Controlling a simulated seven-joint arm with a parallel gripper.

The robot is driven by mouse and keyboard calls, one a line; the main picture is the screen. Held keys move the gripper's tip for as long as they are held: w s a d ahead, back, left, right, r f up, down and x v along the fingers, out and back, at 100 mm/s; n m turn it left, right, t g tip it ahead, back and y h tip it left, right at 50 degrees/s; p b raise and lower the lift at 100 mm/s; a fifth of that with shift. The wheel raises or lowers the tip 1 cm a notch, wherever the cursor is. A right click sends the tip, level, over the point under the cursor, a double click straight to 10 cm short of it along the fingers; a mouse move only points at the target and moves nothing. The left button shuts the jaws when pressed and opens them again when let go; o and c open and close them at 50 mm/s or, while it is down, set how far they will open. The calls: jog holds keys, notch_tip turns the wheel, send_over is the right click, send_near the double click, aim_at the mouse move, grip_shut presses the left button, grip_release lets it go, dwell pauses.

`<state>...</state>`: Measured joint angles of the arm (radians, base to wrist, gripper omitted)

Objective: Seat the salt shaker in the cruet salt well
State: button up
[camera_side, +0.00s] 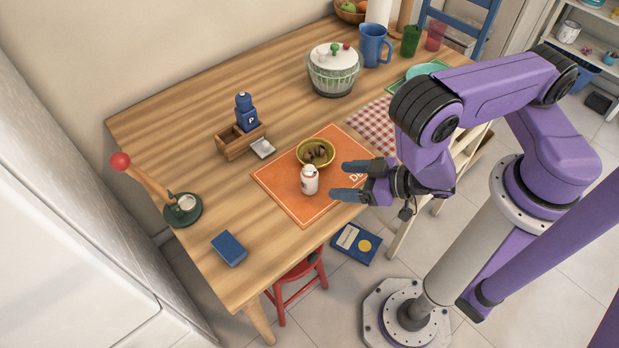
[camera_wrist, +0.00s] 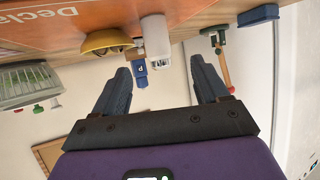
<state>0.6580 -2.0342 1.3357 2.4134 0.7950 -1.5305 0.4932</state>
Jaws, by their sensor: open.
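The white salt shaker (camera_side: 309,181) stands upright on an orange mat (camera_side: 291,204), just in front of a yellow bowl. In the wrist view the shaker (camera_wrist: 156,37) shows ahead, between and beyond the fingertips. The wooden cruet (camera_side: 233,148) stands further back on the table. A blue pepper mill (camera_side: 246,115) marked P stands in one of its wells; the other well beside it looks empty. My gripper (camera_side: 352,180) is open and empty, to the right of the shaker and apart from it, with its fingers pointing toward it. It also shows in the wrist view (camera_wrist: 160,75).
The yellow bowl (camera_side: 316,151) with dark contents sits close to the shaker. A green-based press with a red knob (camera_side: 120,161) and a blue block (camera_side: 229,248) are at the left. A salad spinner (camera_side: 333,72) stands behind.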

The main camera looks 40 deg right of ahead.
jog(key=shift+w+d+t, duration=0.1)
jog(key=shift+d+t, duration=0.15)
jog(key=shift+t, duration=0.05)
jog(key=shift+w+a, duration=0.1)
jog(key=shift+w, duration=0.05)
jog(key=shift+x, duration=3.55)
jog(key=c, duration=1.3)
jog(key=shift+a, duration=0.1)
jog(key=shift+r, duration=0.1)
notch_tip(320, 180, up, 10)
